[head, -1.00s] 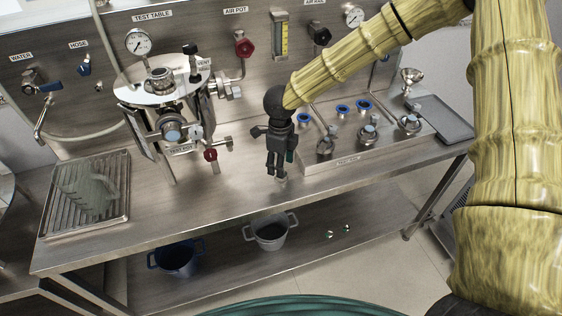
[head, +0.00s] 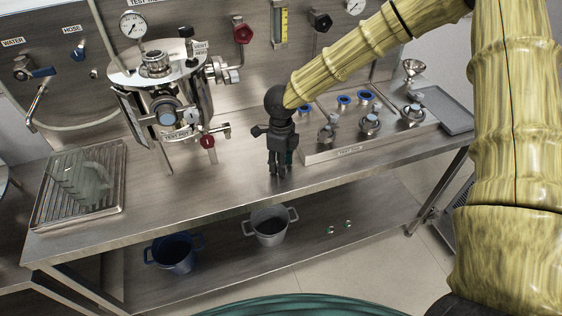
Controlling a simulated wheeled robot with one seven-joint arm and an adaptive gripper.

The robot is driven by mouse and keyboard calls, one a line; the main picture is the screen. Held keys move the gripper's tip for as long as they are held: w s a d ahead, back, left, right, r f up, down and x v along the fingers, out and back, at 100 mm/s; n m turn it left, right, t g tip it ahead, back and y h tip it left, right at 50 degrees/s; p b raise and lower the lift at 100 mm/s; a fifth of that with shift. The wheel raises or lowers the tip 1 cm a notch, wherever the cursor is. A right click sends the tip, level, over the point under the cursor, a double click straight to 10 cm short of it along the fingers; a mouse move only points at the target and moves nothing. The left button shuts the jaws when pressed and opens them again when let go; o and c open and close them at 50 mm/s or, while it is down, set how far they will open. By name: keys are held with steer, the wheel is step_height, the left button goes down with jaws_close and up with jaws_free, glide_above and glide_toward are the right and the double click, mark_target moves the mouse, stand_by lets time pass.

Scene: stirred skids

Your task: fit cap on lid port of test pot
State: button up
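The test pot (head: 138,101) is a steel vessel held at the wall panel, left of centre, labelled TEST POT. Its round lid (head: 125,74) carries a raised central port (head: 155,62) with metal fittings around it. My gripper (head: 281,171) points down over the bench, right of the pot and apart from it, near the front edge. Its dark fingers look close together; whether they are apart or hold something is too small to tell. I cannot single out the cap; steel fittings (head: 370,124) stand on the rack at the right.
The parts rack (head: 345,154) has blue rings (head: 344,100) at its back. A grey tray (head: 446,108) lies right of it, a ribbed drain tray (head: 112,205) at the far left. A red-handled valve (head: 208,142) juts below the pot. Two buckets stand on the lower shelf.

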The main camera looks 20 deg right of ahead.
steer(key=c, duration=0.5)
steer(key=shift+r, duration=0.1)
steer(key=shift+r+p, duration=0.55)
steer(key=shift+p, duration=0.35)
steer(key=shift+r+p, duration=2)
steer(key=shift+p, duration=0.15)
